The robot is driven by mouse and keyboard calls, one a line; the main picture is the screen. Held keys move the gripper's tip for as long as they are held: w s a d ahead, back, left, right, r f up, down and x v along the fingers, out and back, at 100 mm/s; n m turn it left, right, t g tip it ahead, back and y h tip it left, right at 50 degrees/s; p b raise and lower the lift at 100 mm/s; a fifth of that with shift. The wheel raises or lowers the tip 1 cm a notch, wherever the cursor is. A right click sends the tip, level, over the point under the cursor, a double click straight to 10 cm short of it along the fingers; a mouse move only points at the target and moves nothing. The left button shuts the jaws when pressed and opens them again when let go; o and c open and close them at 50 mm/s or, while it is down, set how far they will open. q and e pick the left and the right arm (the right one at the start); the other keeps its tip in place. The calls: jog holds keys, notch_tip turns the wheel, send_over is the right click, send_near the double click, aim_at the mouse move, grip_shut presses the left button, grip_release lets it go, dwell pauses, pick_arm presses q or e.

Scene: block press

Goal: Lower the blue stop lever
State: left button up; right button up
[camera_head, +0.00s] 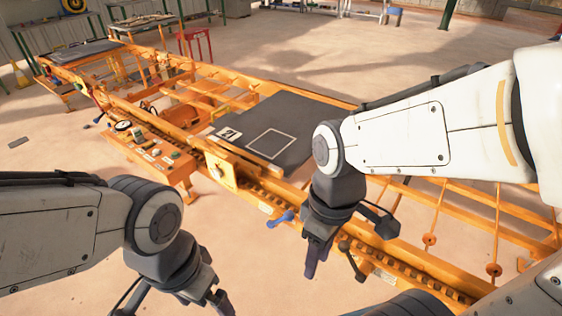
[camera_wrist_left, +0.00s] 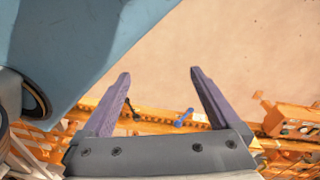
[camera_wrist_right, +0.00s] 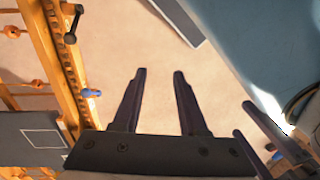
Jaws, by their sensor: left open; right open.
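The blue stop lever (camera_head: 281,217) sticks out from the near side of the orange rail, left of my right gripper in the head view. It shows small between the fingers in the left wrist view (camera_wrist_left: 183,117) and left of the fingers in the right wrist view (camera_wrist_right: 91,93). My right gripper (camera_head: 315,262) is open and empty, pointing down beside the rail, apart from the lever. It hangs over bare floor in the right wrist view (camera_wrist_right: 160,72). My left gripper (camera_head: 172,305) is open and empty at the bottom of the head view, partly cut off.
A black-knobbed lever (camera_head: 352,262) stands on the same rail, just right of my right gripper. A control panel (camera_head: 150,150) with a gauge and buttons is at the left. A dark plate (camera_head: 300,118) lies on the orange frame. The floor before the rail is clear.

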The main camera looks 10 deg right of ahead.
jog(key=shift+w+a+f+m+b, duration=0.2)
jog(key=shift+w+f+m+b, duration=0.2)
jog(key=shift+f+m, duration=0.3)
grip_shut()
jog(key=w+d+f+m+t+y+b, duration=0.2)
jog(key=w+f+m+y+b, duration=0.45)
jog(key=w+f+m, duration=0.8)
jog(key=w+d+f+m+t+b, duration=0.2)
jog(key=d+f+m, duration=0.4)
jog(key=m, duration=0.3)
jog(key=w+d+f+m+t+b, duration=0.2)
jog(key=w+d+f+m+t, duration=0.1)
jog(key=w+d+f+m, duration=0.4)
jog(key=shift+d+f+m+t+h, duration=0.2)
jog(key=shift+d+m+t+h, duration=0.25)
jog(key=shift+d+m, duration=0.4)
jog(key=shift+w, duration=0.1)
